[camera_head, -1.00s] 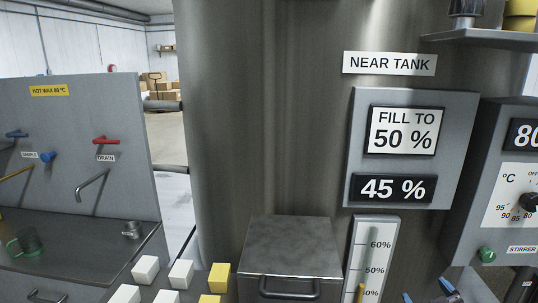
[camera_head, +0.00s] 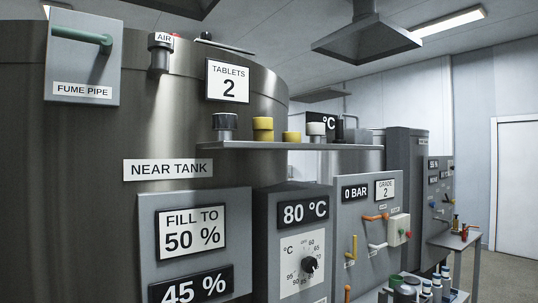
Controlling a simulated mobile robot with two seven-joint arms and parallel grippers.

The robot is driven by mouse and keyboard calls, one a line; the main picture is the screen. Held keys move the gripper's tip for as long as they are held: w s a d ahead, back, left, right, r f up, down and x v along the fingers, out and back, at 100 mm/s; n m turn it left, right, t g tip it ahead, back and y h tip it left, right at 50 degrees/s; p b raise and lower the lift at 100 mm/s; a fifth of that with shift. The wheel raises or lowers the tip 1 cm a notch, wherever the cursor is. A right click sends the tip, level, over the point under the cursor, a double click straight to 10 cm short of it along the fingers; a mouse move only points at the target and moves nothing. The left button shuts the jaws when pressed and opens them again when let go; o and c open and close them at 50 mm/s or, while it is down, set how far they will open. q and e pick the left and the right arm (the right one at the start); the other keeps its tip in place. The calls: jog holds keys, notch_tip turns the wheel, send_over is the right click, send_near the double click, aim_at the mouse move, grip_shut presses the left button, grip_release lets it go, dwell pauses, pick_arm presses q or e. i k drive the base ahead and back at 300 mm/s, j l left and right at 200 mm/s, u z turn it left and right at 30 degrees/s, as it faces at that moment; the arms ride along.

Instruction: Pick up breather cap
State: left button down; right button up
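Several cap-like pieces stand on a grey shelf (camera_head: 290,145) beside the near tank (camera_head: 60,190). They are a black-topped grey piece (camera_head: 224,126), a taller yellow piece (camera_head: 263,129), a low yellow piece (camera_head: 291,137) and a white-topped dark piece (camera_head: 316,131). None carries a readable label, so I cannot tell which is the breather cap. A short dark pipe fitting (camera_head: 159,58) marked AIR sits at the tank's upper rim. Neither of my grippers is in view.
A fill panel (camera_head: 190,240) reading 45 % and a temperature box (camera_head: 290,235) reading 80 °C stand below the shelf. A valve panel (camera_head: 375,235) with coloured handles is to the right. A green fume pipe (camera_head: 80,36) sticks out at upper left. Open room shows at far right.

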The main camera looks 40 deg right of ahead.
aim_at(315, 130)
jog(key=z, duration=1.6)
jog(key=i+l+u, duration=0.1)
jog(key=l+u, duration=0.15)
jog(key=l, duration=0.15)
